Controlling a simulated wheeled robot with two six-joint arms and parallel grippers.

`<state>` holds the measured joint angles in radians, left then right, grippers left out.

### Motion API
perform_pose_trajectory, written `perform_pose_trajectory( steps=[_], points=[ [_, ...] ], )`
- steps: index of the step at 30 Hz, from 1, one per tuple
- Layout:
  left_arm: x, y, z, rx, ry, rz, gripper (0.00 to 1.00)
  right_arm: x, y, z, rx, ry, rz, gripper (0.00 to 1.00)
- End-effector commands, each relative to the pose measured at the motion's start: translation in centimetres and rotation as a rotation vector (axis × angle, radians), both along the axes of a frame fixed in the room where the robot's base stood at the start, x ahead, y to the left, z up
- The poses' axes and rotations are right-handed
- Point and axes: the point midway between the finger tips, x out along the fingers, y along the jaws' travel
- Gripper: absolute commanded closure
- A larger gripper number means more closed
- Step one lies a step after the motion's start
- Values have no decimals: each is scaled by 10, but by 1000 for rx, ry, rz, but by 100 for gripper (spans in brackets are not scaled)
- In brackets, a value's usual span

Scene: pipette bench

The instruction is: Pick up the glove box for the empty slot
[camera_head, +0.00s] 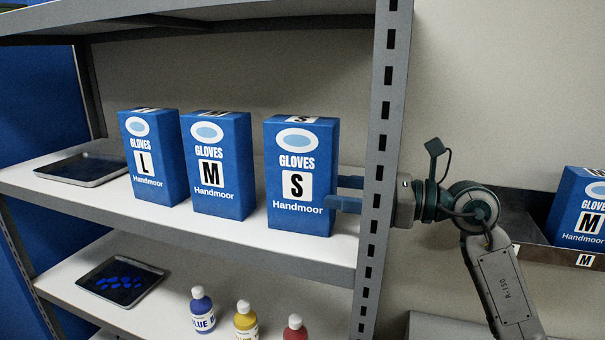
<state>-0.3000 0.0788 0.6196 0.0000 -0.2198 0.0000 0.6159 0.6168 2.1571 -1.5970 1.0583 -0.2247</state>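Three blue glove boxes stand upright in a row on the white shelf: the L box (153,158), the M box (218,166) and the S box (299,178). My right gripper (334,195) reaches in from the right, past the grey shelf post. Its two blue fingers are apart, at the right side of the S box. The nearer fingertip overlaps that box's front right edge; the farther one ends at or behind the box, so contact is unclear. Another M box (580,212) stands in a holder (532,235) at the right, with bare room left of it. My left gripper is out of view.
The shelf post (381,150) stands between my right wrist and the boxes. A dark tray (83,169) lies left of the L box. The lower shelf has a tray with blue items (122,281) and blue (202,311), yellow (245,322) and red (295,330) bottles.

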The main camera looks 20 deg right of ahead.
Motion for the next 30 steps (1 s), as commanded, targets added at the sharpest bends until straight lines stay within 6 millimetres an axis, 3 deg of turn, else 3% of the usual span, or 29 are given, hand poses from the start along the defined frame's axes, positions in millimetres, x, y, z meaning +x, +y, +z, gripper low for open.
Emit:
perform_pose_trajectory(
  steps=[1,6,17,30],
  points=[
    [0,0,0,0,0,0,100,0,0,0,0,0,0,44],
    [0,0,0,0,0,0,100,0,0,0,0,0,0,77],
    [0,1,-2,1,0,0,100,0,0,3,1,-2,0,77],
    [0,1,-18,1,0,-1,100,-2,-4,34,-2,-2,-2,77]
  ],
)
